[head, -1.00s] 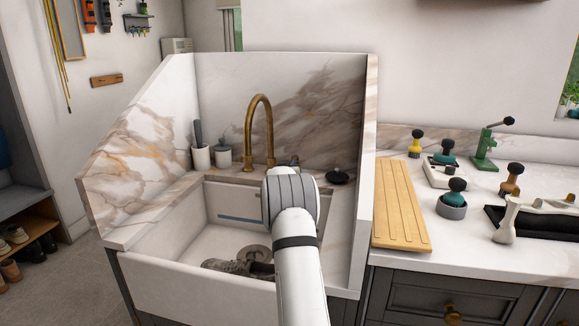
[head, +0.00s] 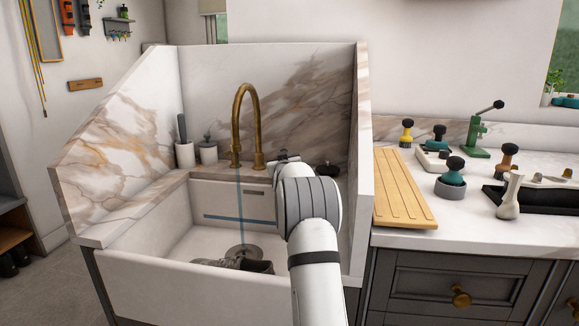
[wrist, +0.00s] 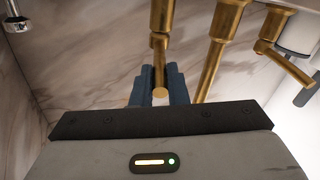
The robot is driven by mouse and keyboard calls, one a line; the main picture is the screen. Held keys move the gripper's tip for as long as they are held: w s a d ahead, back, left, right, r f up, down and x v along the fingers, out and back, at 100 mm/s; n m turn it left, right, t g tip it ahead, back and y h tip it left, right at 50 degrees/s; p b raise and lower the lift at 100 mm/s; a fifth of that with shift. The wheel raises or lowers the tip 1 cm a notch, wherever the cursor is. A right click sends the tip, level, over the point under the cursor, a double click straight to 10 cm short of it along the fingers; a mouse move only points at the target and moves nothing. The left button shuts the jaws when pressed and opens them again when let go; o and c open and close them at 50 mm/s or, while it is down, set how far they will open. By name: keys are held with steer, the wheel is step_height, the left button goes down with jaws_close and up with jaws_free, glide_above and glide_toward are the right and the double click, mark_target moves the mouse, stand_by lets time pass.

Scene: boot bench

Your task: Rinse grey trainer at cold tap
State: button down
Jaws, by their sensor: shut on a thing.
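The grey trainer (head: 237,264) lies in the white sink (head: 165,270), close to the front wall, which hides its lower part. A brass tap (head: 240,115) stands at the back of the sink. A thin blue stream of water (head: 240,205) falls from its spout to the drain area behind the trainer. I cannot tell whether it touches the trainer. My gripper (wrist: 159,88) has its blue fingers shut around a brass tap lever (wrist: 160,93) in the wrist view. In the head view my own arm mostly hides the gripper, right of the tap's base.
Tall marble panels (head: 120,150) enclose the sink at the left, back and right. A white pot with a dark handle (head: 184,150) and a lidded jar (head: 208,149) stand on the back ledge. A wooden board (head: 402,190) and several brushes lie on the right counter.

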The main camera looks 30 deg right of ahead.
steer(key=shift+f, duration=0.1)
steer(key=c, duration=1.4)
jaws_free()
steer(key=shift+c, duration=0.2)
steer(key=shift+s+a, duration=0.1)
steer(key=shift+s, duration=0.1)
steer(key=v, duration=0.7)
steer(key=shift+s+p, duration=0.15)
steer(key=shift+p, duration=0.15)
steer(key=shift+a, duration=0.1)
